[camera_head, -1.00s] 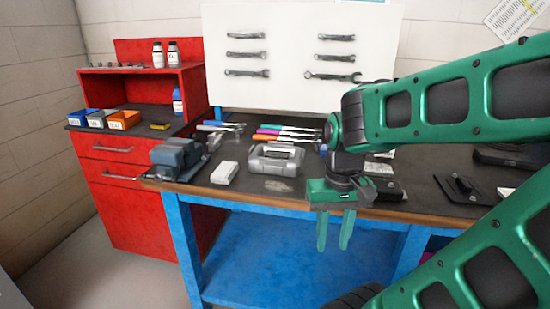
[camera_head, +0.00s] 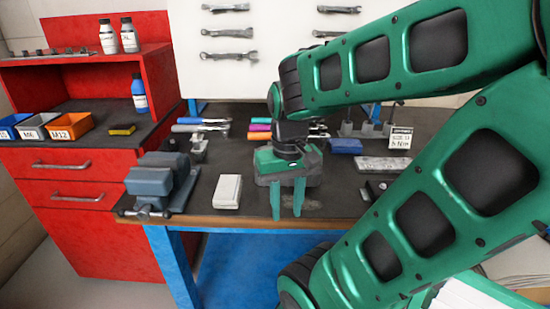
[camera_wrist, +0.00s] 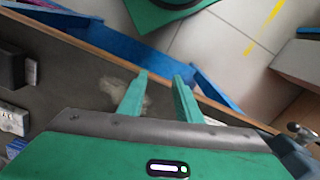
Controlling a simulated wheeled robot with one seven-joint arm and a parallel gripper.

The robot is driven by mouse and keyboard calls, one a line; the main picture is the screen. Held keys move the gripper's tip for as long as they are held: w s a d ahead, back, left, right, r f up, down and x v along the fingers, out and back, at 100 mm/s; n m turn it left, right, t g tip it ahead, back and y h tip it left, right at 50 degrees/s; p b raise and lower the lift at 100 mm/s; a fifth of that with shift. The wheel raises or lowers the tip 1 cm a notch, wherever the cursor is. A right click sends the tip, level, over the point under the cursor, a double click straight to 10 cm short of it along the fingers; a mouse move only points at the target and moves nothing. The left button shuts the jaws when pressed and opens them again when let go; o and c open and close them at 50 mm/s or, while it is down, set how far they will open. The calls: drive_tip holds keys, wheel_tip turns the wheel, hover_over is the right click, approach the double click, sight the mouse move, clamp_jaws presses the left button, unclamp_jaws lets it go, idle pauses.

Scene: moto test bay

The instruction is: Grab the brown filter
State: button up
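I cannot make out a brown filter in either view. My gripper (camera_head: 287,214) hangs fingers-down at the front edge of the workbench (camera_head: 330,203), in front of where a grey case stands mostly hidden. In the wrist view my gripper (camera_wrist: 161,76) has its two green fingers apart, with nothing between them. A pale tan patch (camera_wrist: 112,95) lies on the dark bench top beside the fingers; it looks flat.
A blue-grey vise (camera_head: 160,182) and a white box (camera_head: 228,192) stand left of my gripper. A blue block (camera_head: 345,146) and coloured-handled tools lie farther back. The red cabinet (camera_head: 75,215) at left holds bins, bottles and a yellow-brown block (camera_head: 122,130).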

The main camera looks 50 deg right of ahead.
drive_tip(key=shift+o, duration=0.4)
drive_tip(key=shift+w+a, duration=0.15)
drive_tip(key=shift+w, duration=0.1)
drive_tip(key=o, duration=0.5)
drive_tip(key=shift+s+r, duration=0.2)
drive_tip(key=shift+s, duration=0.1)
drive_tip(key=o, duration=0.4)
drive_tip(key=shift+d+r, duration=0.25)
drive_tip(key=shift+r, duration=0.3)
drive_tip(key=shift+o, duration=0.2)
drive_tip(key=w+d+r+m, duration=0.2)
drive_tip(key=w+d+r, duration=0.35)
drive_tip(key=d, duration=0.25)
drive_tip(key=w+d+r+m, duration=0.1)
drive_tip(key=w+d+r, duration=0.4)
drive_tip(key=w+d, duration=0.25)
drive_tip(key=shift+d+f, duration=0.2)
drive_tip(key=shift+f, duration=4.95)
